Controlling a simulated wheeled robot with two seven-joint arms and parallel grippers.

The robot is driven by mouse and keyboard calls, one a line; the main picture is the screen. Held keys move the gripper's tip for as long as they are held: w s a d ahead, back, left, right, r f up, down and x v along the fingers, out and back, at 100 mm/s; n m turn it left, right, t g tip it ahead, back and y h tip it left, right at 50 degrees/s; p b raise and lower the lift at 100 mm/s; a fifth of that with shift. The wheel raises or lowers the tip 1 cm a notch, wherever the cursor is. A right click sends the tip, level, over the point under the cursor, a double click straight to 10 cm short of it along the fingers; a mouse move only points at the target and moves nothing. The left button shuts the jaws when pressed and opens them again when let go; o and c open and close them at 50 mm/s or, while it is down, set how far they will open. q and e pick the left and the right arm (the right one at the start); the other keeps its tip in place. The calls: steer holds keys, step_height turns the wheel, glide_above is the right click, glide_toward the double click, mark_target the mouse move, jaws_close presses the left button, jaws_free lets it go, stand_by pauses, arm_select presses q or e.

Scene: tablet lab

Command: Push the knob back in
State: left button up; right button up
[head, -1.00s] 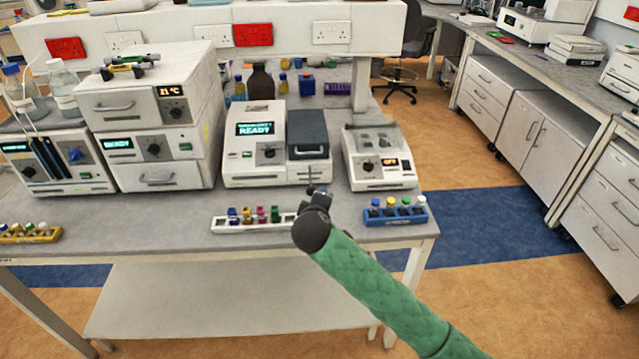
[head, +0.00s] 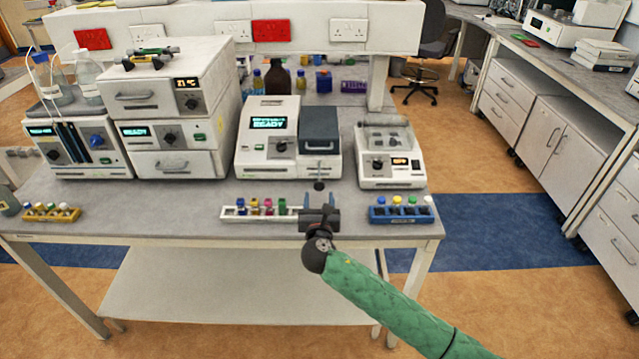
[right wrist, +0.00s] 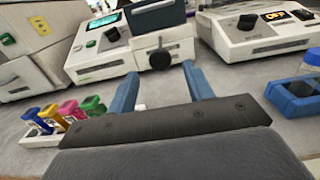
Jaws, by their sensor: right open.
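The machine with the lit READY screen (head: 268,122) stands mid-bench, with a dark grey block on its right half. A round black knob (head: 319,186) sits out in front of it, below that block, on a thin stem. In the right wrist view the knob (right wrist: 160,58) shows large, beyond and between the fingertips. My right gripper (head: 319,202) is open and empty, just on the near side of the knob. Its two blue fingers show in the right wrist view (right wrist: 162,80), one each side, apart from the knob. My left gripper is not in view.
A white rack of coloured tubes (head: 262,212) lies left of my right gripper, and a blue rack (head: 400,212) lies to its right. A device with an OFF display (head: 391,160) stands right of the machine. Stacked instruments stand left.

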mark_target(319, 187)
steer(key=w+p, duration=0.2)
steer(key=w, duration=0.4)
steer(key=shift+w+r+p, duration=0.1)
steer(key=shift+p, duration=0.2)
steer(key=shift+w, duration=0.8)
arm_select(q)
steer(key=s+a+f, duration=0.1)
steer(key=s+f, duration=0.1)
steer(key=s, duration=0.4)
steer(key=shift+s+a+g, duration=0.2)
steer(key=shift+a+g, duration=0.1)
arm_select(e)
jaws_close()
